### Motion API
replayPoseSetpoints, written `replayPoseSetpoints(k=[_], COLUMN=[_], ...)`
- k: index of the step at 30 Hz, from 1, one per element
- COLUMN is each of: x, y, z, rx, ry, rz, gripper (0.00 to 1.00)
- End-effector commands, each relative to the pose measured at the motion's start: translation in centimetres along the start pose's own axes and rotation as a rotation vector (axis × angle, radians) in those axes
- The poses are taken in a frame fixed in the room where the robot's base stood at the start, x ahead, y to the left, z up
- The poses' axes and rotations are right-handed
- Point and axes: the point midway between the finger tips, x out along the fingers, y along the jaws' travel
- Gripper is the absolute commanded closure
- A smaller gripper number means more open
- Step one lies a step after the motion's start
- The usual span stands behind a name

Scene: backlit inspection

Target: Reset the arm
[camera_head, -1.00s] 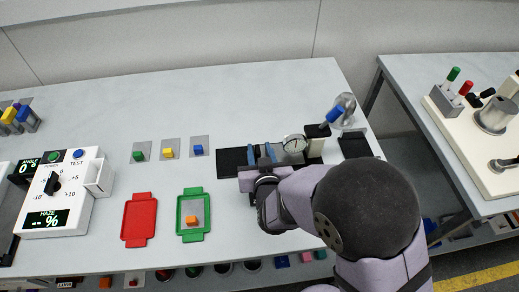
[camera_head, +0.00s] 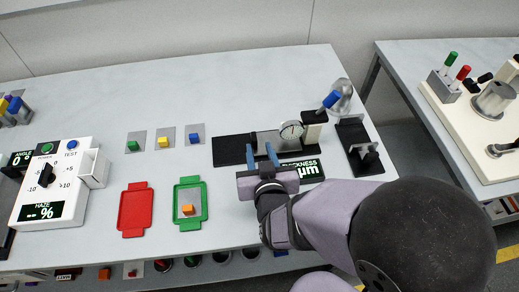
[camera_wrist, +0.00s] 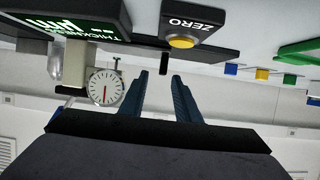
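My gripper (camera_head: 261,155) is in the middle right of the head view, raised in front of the thickness gauge. Its two blue fingers are apart with nothing between them, and they also show in the wrist view (camera_wrist: 158,90). The thickness gauge has a round dial (camera_head: 291,131), seen in the wrist view (camera_wrist: 105,88) to the left of the fingers. Its display (camera_head: 307,170) is partly covered by my arm. A yellow ZERO button (camera_wrist: 181,41) shows in the wrist view.
A red tray (camera_head: 134,211) and a green tray (camera_head: 178,224) lie to the left. A haze meter (camera_head: 48,212) stands at far left. A black stand (camera_head: 352,133) is at right.

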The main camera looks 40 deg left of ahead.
Motion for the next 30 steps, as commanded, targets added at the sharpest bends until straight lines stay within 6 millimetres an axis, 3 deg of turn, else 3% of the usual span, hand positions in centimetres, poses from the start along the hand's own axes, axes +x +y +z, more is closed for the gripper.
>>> replayPoseSetpoints(k=[10,17,23,30], x=[-0.1,-0.9,-3.3,-8.8], y=[0.6,3.6,9.0,17.3], z=[-0.2,-0.1,1.1,3.7], rx=[0.014,0.083,0.175,0.306], ry=[-0.039,-0.229,-0.458,-0.701], rz=[0.000,0.005,0.052,0.169], gripper=[0.70,0.70,0.70,0.70])
